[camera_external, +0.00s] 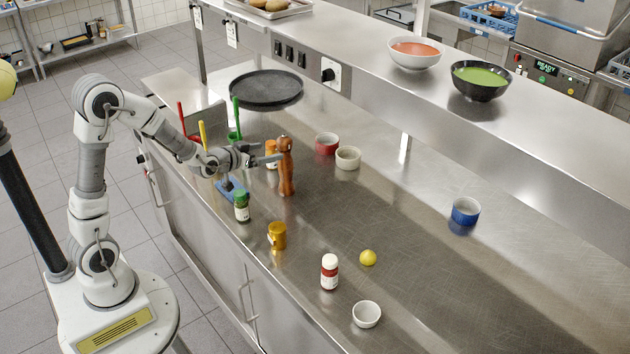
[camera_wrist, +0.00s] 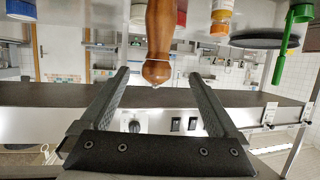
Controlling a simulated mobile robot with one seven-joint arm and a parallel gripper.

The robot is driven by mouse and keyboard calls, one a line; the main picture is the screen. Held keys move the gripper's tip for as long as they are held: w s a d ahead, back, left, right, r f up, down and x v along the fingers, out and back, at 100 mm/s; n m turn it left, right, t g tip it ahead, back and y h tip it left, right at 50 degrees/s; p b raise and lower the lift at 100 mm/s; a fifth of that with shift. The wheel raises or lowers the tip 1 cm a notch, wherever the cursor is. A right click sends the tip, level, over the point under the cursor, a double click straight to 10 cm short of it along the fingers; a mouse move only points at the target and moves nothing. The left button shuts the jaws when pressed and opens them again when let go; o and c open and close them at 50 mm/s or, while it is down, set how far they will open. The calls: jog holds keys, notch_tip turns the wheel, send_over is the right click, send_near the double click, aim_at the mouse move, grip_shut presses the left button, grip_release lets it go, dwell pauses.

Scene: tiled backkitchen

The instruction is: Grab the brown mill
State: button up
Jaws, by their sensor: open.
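The brown mill (camera_external: 286,172) is a tall, turned wooden mill standing upright on the steel counter. My gripper (camera_external: 268,159) is open beside its upper part, on its left in the external view. In the wrist view the mill (camera_wrist: 160,38) appears upside down, with its rounded top near the gap between the two fingertips of my gripper (camera_wrist: 158,78). The fingers hold nothing. I cannot tell whether a finger touches the mill.
Near my gripper stand a green-lidded jar (camera_external: 242,206), an orange-lidded jar (camera_external: 271,153) and coloured utensils (camera_external: 235,118). Red (camera_external: 327,143) and cream (camera_external: 347,158) ramekins sit right of the mill. The counter's right middle is mostly clear.

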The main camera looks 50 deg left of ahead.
aim_at(278, 149)
jog(key=x, duration=0.6)
jog(key=shift+r+p+x, duration=0.25)
jog(key=shift+p+x, duration=0.15)
jog(key=shift+x, duration=0.9)
jog(key=shift+r+p+x, duration=0.2)
jog(key=shift+p+x, duration=0.15)
jog(key=shift+x, duration=1)
jog(key=shift+w+d, duration=0.15)
jog(key=shift+w, duration=0.05)
grip_shut()
jog(key=shift+r, duration=0.1)
